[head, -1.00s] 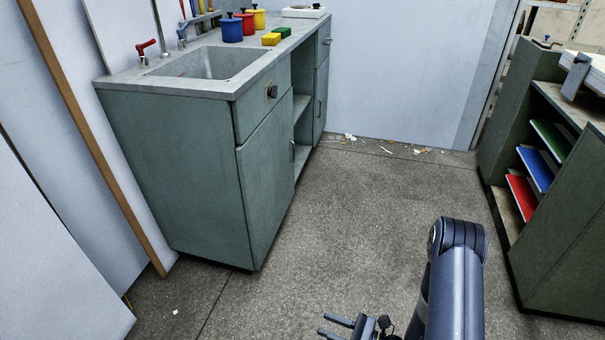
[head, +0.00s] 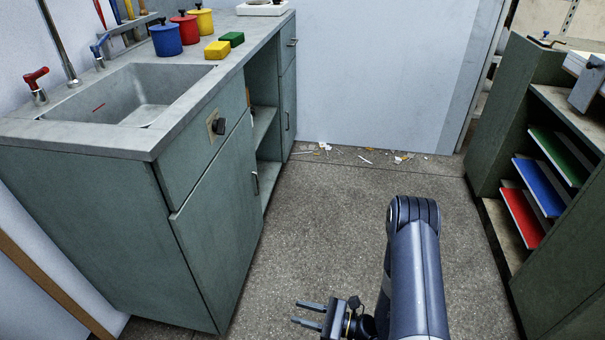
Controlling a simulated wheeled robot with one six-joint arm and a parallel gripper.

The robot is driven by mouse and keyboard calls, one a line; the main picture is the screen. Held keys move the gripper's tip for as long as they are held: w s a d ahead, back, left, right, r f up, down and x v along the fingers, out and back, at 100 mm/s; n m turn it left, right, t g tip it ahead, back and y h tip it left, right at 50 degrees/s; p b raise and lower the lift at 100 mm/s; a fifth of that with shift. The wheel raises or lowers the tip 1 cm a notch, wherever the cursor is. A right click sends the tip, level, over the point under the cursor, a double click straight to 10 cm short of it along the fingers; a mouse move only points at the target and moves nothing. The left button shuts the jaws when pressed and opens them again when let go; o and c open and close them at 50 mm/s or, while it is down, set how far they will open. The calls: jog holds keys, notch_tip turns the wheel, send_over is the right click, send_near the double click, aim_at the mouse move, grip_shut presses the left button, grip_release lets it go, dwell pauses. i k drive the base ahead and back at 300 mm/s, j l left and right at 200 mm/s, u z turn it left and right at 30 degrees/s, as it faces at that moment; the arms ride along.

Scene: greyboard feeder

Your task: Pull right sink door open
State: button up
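The grey-green sink cabinet stands at the left with two doors on its front. The nearer, wide door (head: 215,215) is under the basin and has a bar handle (head: 256,182) near its far edge. The farther, narrow door (head: 289,110), under a small drawer, has a bar handle (head: 287,121). Both doors look shut. My gripper (head: 297,311) is low at the bottom centre, its two fingers pointing left. They are apart with nothing between them. It is clear of both handles, out over the floor to the right of the cabinet front.
Open shelves (head: 265,125) lie between the two doors. A green shelf unit (head: 515,120) with coloured boards stands at the right. Paper scraps (head: 365,160) lie by the back wall. The floor (head: 345,220) between is clear.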

aim_at(287, 83)
jog(key=i, duration=1.1)
jog(key=i+j+z, duration=0.1)
jog(key=i, duration=1)
jog(key=i+j, duration=0.1)
jog(key=i, duration=1)
jog(key=l+z, duration=0.05)
